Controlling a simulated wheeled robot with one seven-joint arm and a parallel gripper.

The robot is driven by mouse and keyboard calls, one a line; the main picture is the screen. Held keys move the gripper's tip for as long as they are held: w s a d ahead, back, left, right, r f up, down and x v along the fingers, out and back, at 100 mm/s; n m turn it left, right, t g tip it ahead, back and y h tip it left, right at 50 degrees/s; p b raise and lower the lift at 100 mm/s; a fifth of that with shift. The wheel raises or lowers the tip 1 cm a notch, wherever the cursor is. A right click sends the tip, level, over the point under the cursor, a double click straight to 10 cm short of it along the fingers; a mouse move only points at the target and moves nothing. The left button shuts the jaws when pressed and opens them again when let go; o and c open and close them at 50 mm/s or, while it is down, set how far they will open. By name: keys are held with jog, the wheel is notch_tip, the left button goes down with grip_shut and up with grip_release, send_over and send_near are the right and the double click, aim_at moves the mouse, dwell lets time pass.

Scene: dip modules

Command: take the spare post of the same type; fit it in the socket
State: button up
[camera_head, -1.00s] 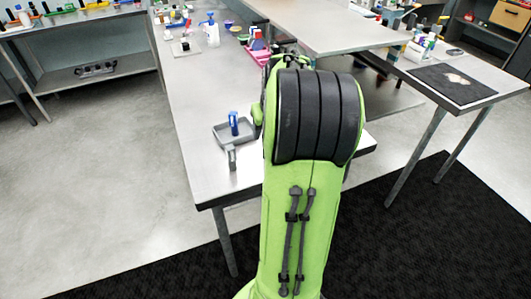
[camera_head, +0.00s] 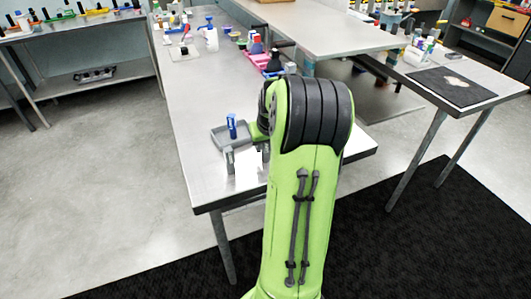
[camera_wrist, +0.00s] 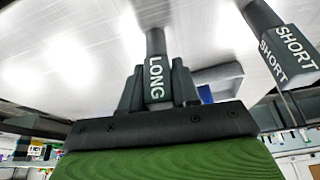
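In the wrist view a dark grey post marked LONG (camera_wrist: 157,75) is between the two fingers of my gripper (camera_wrist: 158,92). The fingers lie against its two sides with no gap that I can see. A second dark grey post marked SHORT (camera_wrist: 286,55) is apart from my gripper, at the right of the wrist view. In the head view small grey upright pieces (camera_head: 229,160) show at the near end of the bench; their labels cannot be read there. My gripper is mostly hidden behind my arm in that view. I cannot make out a socket clearly.
A shallow grey tray (camera_head: 217,138) with a blue upright piece (camera_head: 232,126) is on the metal bench (camera_head: 195,95), just behind the grey pieces. Bottles and a pink bin (camera_head: 257,60) stand further back. The bench's left middle is clear.

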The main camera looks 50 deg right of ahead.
grip_shut()
jog(key=shift+r, duration=0.15)
notch_tip(320, 180, up, 10)
jog(key=p, duration=0.3)
